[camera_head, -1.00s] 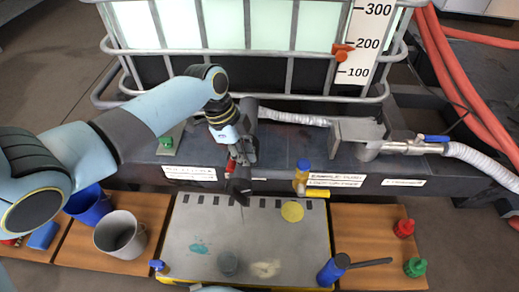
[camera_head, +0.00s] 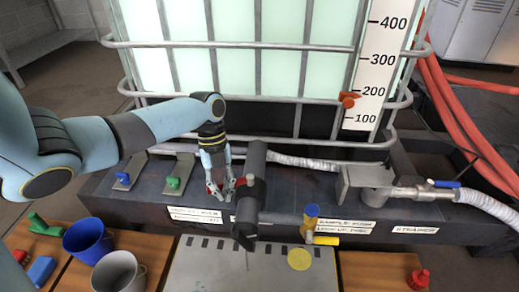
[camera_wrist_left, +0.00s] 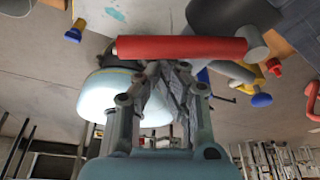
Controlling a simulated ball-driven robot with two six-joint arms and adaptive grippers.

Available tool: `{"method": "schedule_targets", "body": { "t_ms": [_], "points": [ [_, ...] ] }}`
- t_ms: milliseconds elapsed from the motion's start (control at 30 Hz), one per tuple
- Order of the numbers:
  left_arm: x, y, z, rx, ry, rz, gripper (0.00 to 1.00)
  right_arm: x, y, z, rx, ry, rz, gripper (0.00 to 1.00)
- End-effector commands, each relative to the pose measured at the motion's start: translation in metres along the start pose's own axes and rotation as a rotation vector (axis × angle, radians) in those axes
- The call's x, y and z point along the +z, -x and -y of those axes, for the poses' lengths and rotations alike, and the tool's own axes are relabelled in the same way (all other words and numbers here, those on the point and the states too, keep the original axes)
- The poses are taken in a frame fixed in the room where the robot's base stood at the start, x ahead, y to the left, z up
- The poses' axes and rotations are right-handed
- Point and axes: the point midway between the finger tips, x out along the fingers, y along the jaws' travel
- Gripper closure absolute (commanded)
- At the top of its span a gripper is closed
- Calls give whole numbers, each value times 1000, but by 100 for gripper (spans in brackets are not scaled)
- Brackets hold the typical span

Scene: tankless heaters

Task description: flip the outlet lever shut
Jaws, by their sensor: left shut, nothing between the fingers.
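The red lever (camera_wrist_left: 180,47) lies crosswise just beyond my left fingertips in the left wrist view, with its grey pivot at the right end. In the head view only a bit of red (camera_head: 213,188) shows by the fingers; the rest is hidden. The dark outlet pipe (camera_head: 250,190) stands to the right of my left gripper (camera_head: 222,191) and bends down over the front edge. In the left wrist view my left gripper (camera_wrist_left: 165,72) is shut and empty, its tips close to the lever; I cannot tell whether they touch. My right gripper is not in view.
A yellow-handled sample valve (camera_head: 311,220) and a blue-handled strainer valve (camera_head: 445,184) are to the right. Small green (camera_head: 175,183) and blue (camera_head: 123,177) handles stand left on the dark ledge. The caged tank (camera_head: 240,70) is behind. Buckets (camera_head: 88,240) stand in front.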

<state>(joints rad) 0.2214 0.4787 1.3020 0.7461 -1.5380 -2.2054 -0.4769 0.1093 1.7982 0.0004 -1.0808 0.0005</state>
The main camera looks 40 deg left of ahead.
Motion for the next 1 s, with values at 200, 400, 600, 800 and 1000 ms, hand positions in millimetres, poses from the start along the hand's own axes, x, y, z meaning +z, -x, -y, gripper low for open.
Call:
{"method": "schedule_targets", "body": {
  "t_ms": [200, 400, 600, 800, 1000],
  "points": [
    [17, 4, -5, 25, -72, 2, 100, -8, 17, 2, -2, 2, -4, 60],
    [28, 8, -6, 23, -70, 1, 100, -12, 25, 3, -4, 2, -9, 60],
    [35, 11, -5, 23, -70, 2, 100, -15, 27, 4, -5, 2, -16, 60],
    [39, 13, -5, 23, -70, 3, 100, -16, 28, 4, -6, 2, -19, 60],
    [41, 14, -5, 22, -69, 5, 100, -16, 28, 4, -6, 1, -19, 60]
  ]
}}
